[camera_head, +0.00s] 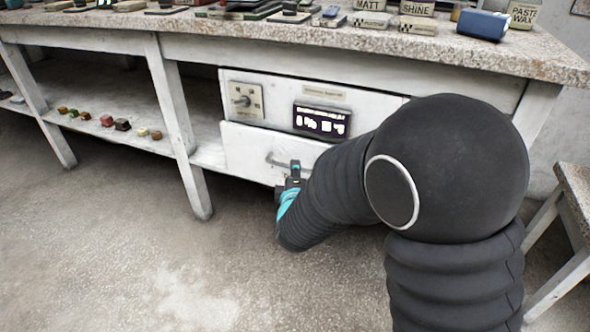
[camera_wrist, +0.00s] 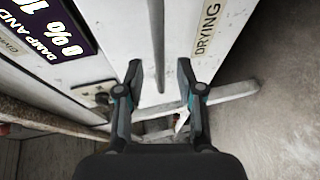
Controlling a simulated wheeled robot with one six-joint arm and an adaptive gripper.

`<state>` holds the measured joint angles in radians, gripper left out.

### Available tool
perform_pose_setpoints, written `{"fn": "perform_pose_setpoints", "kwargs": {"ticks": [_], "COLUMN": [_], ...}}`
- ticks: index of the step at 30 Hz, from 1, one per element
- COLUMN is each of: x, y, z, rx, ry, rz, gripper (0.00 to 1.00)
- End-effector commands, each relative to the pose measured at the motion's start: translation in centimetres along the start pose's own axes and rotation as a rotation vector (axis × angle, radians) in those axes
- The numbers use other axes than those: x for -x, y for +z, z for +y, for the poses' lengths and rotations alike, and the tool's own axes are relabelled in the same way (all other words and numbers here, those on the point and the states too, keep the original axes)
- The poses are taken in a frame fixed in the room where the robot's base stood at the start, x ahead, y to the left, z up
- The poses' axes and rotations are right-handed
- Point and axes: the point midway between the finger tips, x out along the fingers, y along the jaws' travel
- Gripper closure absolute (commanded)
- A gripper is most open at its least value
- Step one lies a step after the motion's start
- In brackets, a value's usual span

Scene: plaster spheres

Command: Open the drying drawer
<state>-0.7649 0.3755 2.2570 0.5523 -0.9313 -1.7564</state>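The drying drawer (camera_head: 245,148) has a white front low in the bench, below a control panel. Its pale grey bar handle (camera_head: 274,158) shows partly in the head view; my gripper hides its right end. In the wrist view the drawer front (camera_wrist: 182,40) bears a label reading "DRYING" (camera_wrist: 207,30). My gripper (camera_head: 292,172) is at the handle; in the wrist view its fingers (camera_wrist: 160,80) are spread apart. A narrow grey strip, perhaps the handle, runs down between them. I cannot tell whether the fingers touch it. The drawer looks shut or nearly so.
The panel above carries a switch plate (camera_head: 244,100) and a dark display (camera_head: 321,120). Boxes and tools stand on the stone bench top (camera_head: 310,52). Small coloured pieces lie on the lower shelf (camera_head: 85,105) at left. A stool (camera_head: 574,185) stands at right. The floor in front is clear.

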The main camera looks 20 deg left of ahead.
Motion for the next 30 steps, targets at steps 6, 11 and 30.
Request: {"fn": "perform_pose_setpoints", "kwargs": {"ticks": [6,11,30], "x": [-2.7,-3.4,-3.5], "y": [0.0,0.0,0.0], "z": [-0.1,0.0,0.0], "rx": [0.001,0.0,0.0], "ry": [0.0,0.0,0.0], "rz": [0.0,0.0,0.0], "gripper": [0.63,0.63,1.0]}}
